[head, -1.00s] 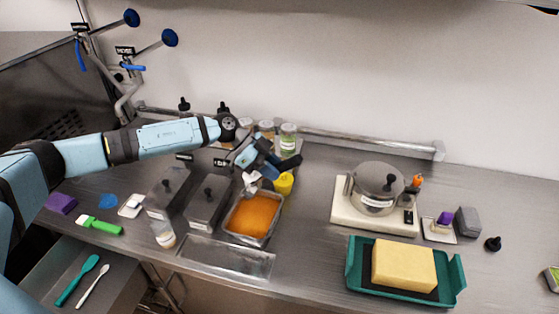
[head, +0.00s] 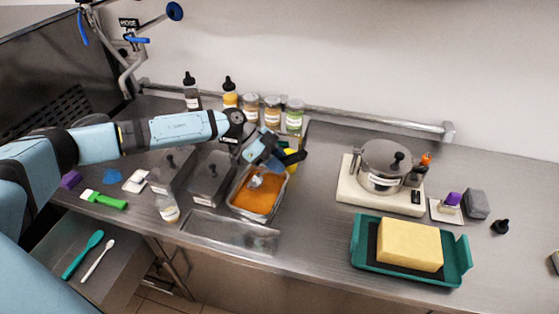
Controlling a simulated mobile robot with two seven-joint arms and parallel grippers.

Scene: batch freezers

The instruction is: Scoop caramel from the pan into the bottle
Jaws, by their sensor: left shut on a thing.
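The metal pan (head: 233,208) of orange caramel (head: 256,196) stands on the steel counter, left of centre. My left gripper (head: 278,163) is above the pan's back edge, shut on a scoop. The scoop's round metal bowl (head: 256,181) is at the back part of the caramel; I cannot tell whether it touches the surface. Its handle is mostly hidden by the gripper. A small clear bottle (head: 168,208) with a label stands upright near the counter's front edge, left of the pan. Its contents are hard to make out. My right gripper is not in view.
Lidded grey containers (head: 210,180) stand between bottle and pan. Several jars (head: 272,112) line the back, and a yellow object (head: 291,160) is partly hidden behind my gripper. A pot (head: 384,168) and a green tray (head: 455,268) with a yellow block stand right. The counter between is clear.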

